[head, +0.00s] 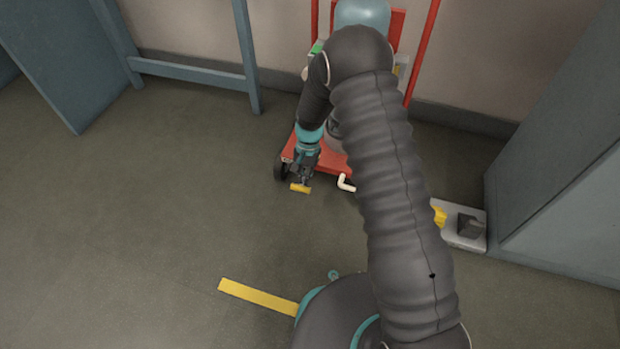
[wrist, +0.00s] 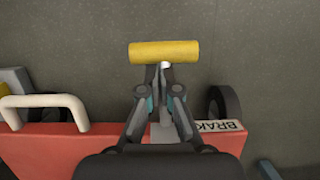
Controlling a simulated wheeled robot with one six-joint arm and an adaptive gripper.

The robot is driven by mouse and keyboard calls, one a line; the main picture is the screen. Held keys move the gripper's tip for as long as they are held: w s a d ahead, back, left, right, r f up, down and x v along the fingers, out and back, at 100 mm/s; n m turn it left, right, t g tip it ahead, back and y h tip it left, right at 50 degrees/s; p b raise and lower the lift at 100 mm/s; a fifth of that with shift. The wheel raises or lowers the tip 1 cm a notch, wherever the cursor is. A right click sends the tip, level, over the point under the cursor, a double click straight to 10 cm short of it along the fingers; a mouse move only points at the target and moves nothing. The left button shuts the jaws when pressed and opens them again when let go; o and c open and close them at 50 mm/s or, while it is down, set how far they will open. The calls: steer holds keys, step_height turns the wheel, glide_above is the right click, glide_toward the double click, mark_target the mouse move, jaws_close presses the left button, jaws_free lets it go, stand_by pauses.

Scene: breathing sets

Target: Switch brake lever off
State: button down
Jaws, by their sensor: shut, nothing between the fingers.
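The brake lever has a yellow bar handle (head: 300,188) on a short pale stem, low at the front of the red cart (head: 334,166). In the wrist view the yellow handle (wrist: 165,52) lies crosswise just beyond my fingertips, with a bit of the pale stem showing beside them. My gripper (head: 302,180) points down at the cart's front left edge. In the wrist view my gripper (wrist: 160,74) is shut and empty, close behind the handle; I cannot tell whether it touches. A partly hidden label (wrist: 219,126) reading "BRAK" is on the red base.
A cream looped handle (wrist: 44,101) juts from the cart base to the left of the lever. A black wheel (wrist: 224,103) is on the right. A blue-grey bench frame (head: 190,74) stands at the back left. Open floor (head: 150,200) lies to the left and in front.

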steer(key=shift+r+p, duration=0.45)
steer(key=shift+r, duration=0.8)
steer(key=shift+w, duration=0.15)
stand_by(0.5)
steer(key=v, duration=0.7)
steer(key=shift+r, duration=0.25)
stand_by(0.3)
